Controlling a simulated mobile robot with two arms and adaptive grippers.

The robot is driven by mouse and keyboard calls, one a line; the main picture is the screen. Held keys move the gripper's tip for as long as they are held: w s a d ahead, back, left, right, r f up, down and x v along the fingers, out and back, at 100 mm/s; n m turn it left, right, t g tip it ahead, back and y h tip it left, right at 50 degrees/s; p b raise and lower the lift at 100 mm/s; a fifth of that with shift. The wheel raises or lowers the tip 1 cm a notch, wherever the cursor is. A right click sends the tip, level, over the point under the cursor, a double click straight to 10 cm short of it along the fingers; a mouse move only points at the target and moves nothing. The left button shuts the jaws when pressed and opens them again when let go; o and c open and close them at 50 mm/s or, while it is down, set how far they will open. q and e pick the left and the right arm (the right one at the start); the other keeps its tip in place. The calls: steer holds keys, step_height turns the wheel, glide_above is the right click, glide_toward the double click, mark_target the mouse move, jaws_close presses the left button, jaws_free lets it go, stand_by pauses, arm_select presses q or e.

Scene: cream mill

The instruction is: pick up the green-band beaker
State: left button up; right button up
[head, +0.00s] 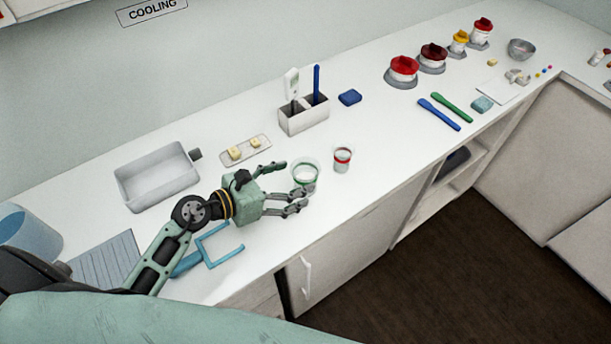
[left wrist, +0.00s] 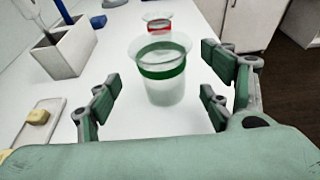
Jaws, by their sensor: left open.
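The green-band beaker (head: 306,174) is a clear cup with a green ring, standing upright on the white counter. It also shows in the left wrist view (left wrist: 163,85), ahead of the palm and in line with the gap between the fingers. My left gripper (head: 285,187) is open, its fingers pointing at the beaker from the left. In the left wrist view its fingers (left wrist: 165,98) stand apart on both sides, and I see no contact with the beaker. My right gripper is not in view.
A red-band beaker (head: 342,159) stands just beyond. A white holder (head: 302,120) with a thermometer and blue stick, a small tray (head: 262,152) with yellow pieces and a grey basin (head: 157,180) are behind. A blue frame (head: 222,254) lies near the front edge.

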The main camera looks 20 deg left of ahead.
mark_target(305, 176)
arm_select(q)
steer(key=x, duration=0.4)
steer(key=shift+w+d+f+p, duration=0.1)
steer(key=shift+w+d+p, duration=0.1)
steer(key=shift+p, duration=0.2)
steer(key=shift+a, duration=0.1)
steer(key=shift+c, duration=0.3)
steer(key=c, duration=1.3)
